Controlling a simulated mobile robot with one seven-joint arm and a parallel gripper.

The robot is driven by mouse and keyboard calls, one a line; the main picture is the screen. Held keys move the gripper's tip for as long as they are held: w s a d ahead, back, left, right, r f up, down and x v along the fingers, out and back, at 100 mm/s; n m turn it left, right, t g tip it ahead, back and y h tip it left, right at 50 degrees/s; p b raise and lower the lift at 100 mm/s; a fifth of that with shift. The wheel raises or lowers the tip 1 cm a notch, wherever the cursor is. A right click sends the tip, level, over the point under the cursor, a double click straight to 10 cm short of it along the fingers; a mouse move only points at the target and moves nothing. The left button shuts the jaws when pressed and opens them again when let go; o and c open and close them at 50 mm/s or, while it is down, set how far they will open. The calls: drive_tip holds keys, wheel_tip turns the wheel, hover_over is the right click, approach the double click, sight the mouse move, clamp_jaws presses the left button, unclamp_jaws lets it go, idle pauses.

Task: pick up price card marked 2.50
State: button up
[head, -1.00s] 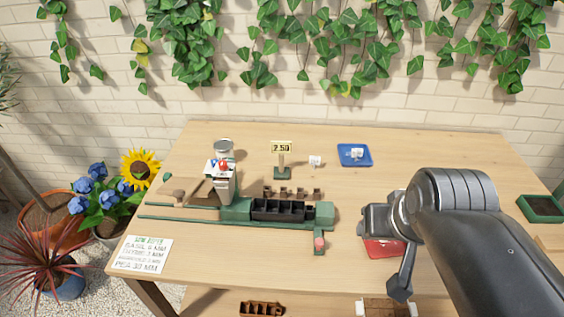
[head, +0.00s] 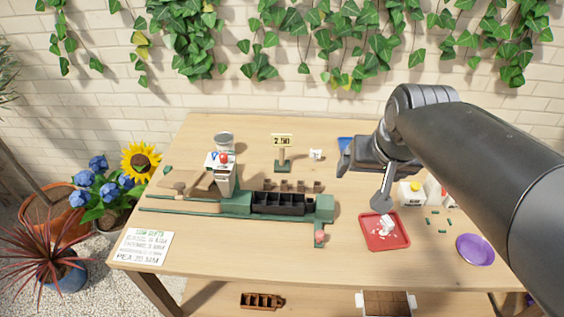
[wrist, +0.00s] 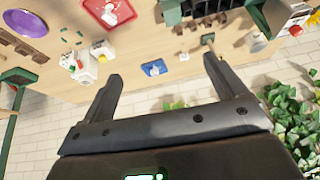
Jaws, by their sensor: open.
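The price card marked 2.50 (head: 282,141) stands upright on a post with a dark green base (head: 283,167), towards the back of the table in the head view. In the wrist view its green base (wrist: 207,38) shows just beyond the right fingertip, and I cannot read the card there. My gripper (head: 345,160) is to the right of the card, apart from it, above the blue tray (head: 344,142), which it partly hides. In the wrist view my gripper (wrist: 162,68) has its two fingers spread wide with nothing between them.
A small white item (head: 316,155) sits right of the card. The green-railed machine with black bins (head: 278,204) lies in front, with a white box with a red button (head: 221,172) at left. A red tray (head: 371,242) and purple bowl (head: 475,250) are at front right.

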drive_tip(key=w+a, duration=0.3)
drive_tip(key=w, duration=0.6)
drive_tip(key=g, duration=0.1)
approach(282, 138)
wheel_tip(282, 138, down, 2)
drive_tip(key=x, duration=0.5)
drive_tip(key=shift+w+d, duration=0.15)
drive_tip(key=shift+w, duration=0.2)
drive_tip(key=shift+x, duration=2.75)
drive_tip(key=shift+w+r, duration=0.1)
drive_tip(key=c, duration=1.5)
